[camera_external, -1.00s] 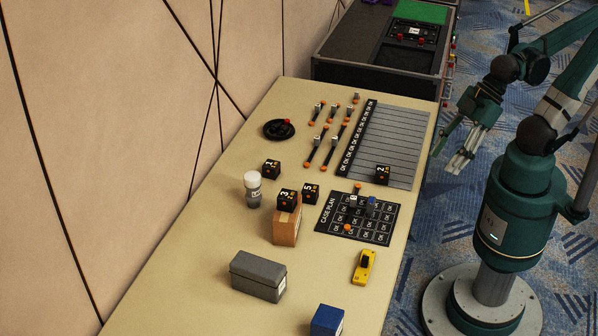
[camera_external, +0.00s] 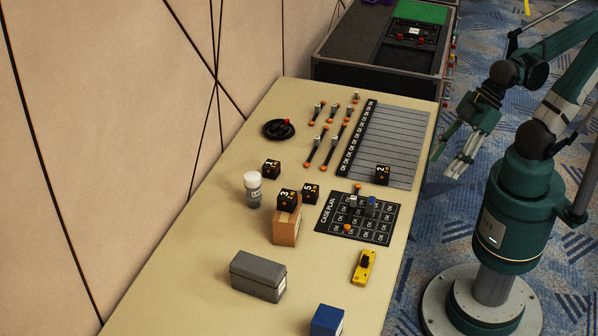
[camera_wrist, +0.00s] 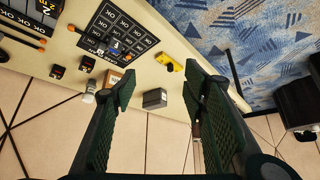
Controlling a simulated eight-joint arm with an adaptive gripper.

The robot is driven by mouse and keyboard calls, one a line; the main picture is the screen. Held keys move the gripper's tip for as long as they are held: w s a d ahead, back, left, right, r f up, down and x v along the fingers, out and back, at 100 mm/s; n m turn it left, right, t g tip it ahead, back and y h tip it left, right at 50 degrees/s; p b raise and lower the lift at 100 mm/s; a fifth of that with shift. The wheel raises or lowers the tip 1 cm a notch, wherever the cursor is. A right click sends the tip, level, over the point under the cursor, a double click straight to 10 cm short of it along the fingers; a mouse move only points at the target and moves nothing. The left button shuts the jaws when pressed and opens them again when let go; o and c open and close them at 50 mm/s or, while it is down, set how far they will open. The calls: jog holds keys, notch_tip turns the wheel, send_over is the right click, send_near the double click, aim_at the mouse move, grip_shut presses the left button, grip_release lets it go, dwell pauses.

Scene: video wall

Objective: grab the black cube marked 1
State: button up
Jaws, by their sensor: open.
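The black cube marked 1 (camera_external: 271,170) sits on the beige table towards the wall side, behind the white-capped jar. Nothing touches it. Other black cubes are marked 3 (camera_external: 287,197), on a cardboard box, 5 (camera_external: 310,194), beside that box, and 2 (camera_external: 383,174), on the grey lined panel. My gripper (camera_external: 452,158) is open and empty, beyond the table's right edge and far from cube 1. In the wrist view my gripper (camera_wrist: 160,78) shows two spread dark green fingers with nothing between them. Small black cubes show at left there, their numbers too small to tell.
The jar (camera_external: 253,190), cardboard box (camera_external: 286,228), grey box (camera_external: 258,276), blue box (camera_external: 327,320) and yellow tool (camera_external: 363,266) stand on the table. A black round dial (camera_external: 279,129) and several sliders lie behind cube 1. The wall borders the left side.

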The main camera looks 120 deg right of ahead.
jog(key=shift+o, duration=0.3)
dwell(0.4)
jog(key=w+d+r+m+g+h+p, duration=0.1)
jog(key=w+d+r+m+p, duration=0.25)
jog(key=w+d, duration=0.65)
jog(key=m+g+h+p, duration=0.2)
jog(key=m+g+p, duration=0.1)
jog(key=m+p, duration=0.25)
send_over(271, 164)
jog(key=s+a, duration=0.2)
notch_tip(271, 164, down, 18)
jog(key=shift+a+r+m, duration=0.15)
jog(key=shift+m, duration=0.25)
jog(key=shift+w, duration=0.1)
jog(key=shift+b+x, duration=0.4)
jog(key=shift+x, duration=0.9)
